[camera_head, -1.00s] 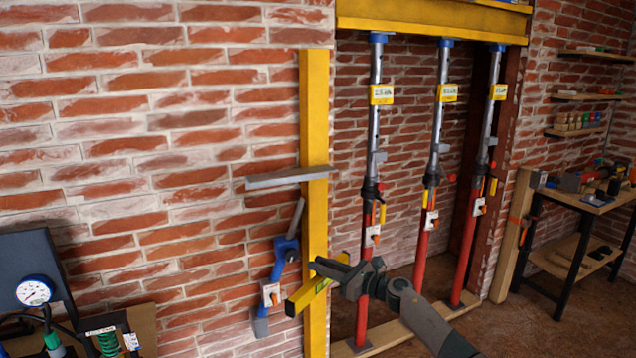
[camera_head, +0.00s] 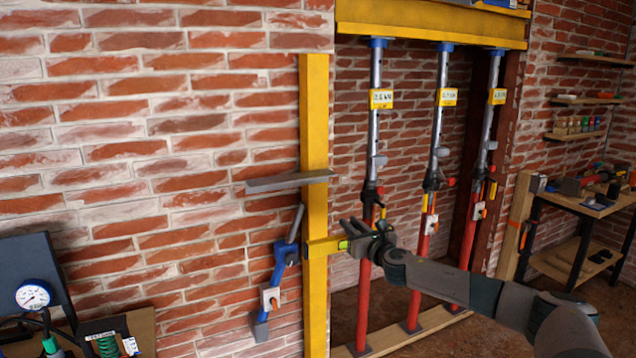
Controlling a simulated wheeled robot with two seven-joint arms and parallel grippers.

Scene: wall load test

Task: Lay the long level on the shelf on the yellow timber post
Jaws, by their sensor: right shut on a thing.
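The yellow timber post (camera_head: 314,110) stands upright against the brick wall. A grey shelf (camera_head: 290,181) is fixed across it at mid height and looks empty. My right gripper (camera_head: 352,236) is shut on the yellow level (camera_head: 322,247). The level is seen nearly end-on, in front of the post and below the shelf. My left gripper is not in view.
A blue tool with a grey handle (camera_head: 284,258) hangs on the wall left of the post. Several red and grey props (camera_head: 365,300) stand under a yellow beam (camera_head: 430,22) on the right. A pressure gauge (camera_head: 34,296) is at lower left. The wall above the shelf is clear.

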